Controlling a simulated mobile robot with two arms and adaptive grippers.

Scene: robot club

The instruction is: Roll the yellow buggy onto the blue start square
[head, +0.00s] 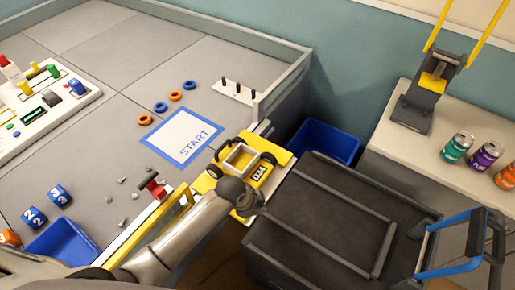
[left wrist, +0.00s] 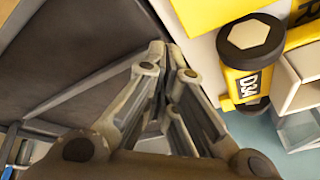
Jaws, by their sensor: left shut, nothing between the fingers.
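The yellow buggy (head: 243,157), with dark wheels and a label that seems to read D34, sits at the near edge of the grey floor panels, below and right of the start square.
A dark cart top (head: 310,225) lies right of the buggy. A blue bin (head: 327,141) stands behind it. Orange and blue rings (head: 161,107) lie beyond the square. A red-handled piece (head: 152,185) and small grey bits lie left of the buggy. The floor between buggy and square looks clear.

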